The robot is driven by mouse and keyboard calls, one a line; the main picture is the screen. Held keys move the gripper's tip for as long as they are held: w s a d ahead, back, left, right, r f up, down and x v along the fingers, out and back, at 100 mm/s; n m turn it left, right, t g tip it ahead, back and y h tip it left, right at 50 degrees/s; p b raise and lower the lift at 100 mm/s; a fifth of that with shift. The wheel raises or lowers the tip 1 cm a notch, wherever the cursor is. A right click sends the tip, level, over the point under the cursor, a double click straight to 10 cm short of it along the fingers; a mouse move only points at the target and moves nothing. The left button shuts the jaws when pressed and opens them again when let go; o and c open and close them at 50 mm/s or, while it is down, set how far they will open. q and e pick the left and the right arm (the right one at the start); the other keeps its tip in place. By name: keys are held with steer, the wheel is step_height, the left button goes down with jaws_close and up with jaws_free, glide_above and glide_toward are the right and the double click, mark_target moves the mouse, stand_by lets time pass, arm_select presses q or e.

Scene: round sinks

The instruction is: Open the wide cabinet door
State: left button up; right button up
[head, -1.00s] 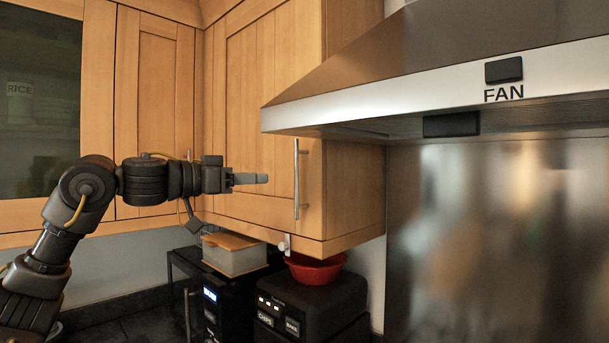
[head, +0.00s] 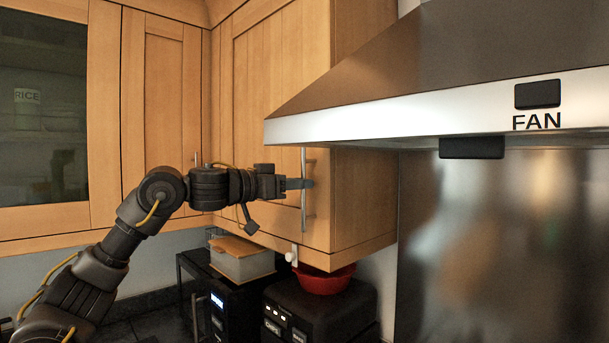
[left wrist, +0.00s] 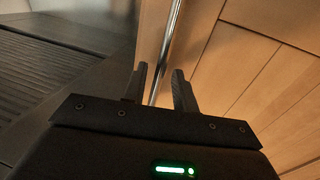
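The wide cabinet door (head: 262,95) is a light wood panel door in the middle of the head view, and it looks closed. Its upright metal bar handle (head: 304,210) is near the door's right edge. My left gripper (head: 307,183) is at the middle of this handle. In the left wrist view, the handle (left wrist: 171,40) runs between the two spread fingers of my left gripper (left wrist: 160,70), with gaps on either side. The fingers do not look closed on it. My right gripper is not in view.
A metal fan hood (head: 420,110) juts out just right of the handle. A narrow cabinet door (head: 160,110) and a glass-fronted cabinet (head: 42,110) are to the left. Below stand a lidded box (head: 243,262), a red bowl (head: 325,280) and black appliances (head: 320,310).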

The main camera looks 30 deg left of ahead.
arm_select(q)
steer(key=shift+x, duration=0.95)
jaws_close()
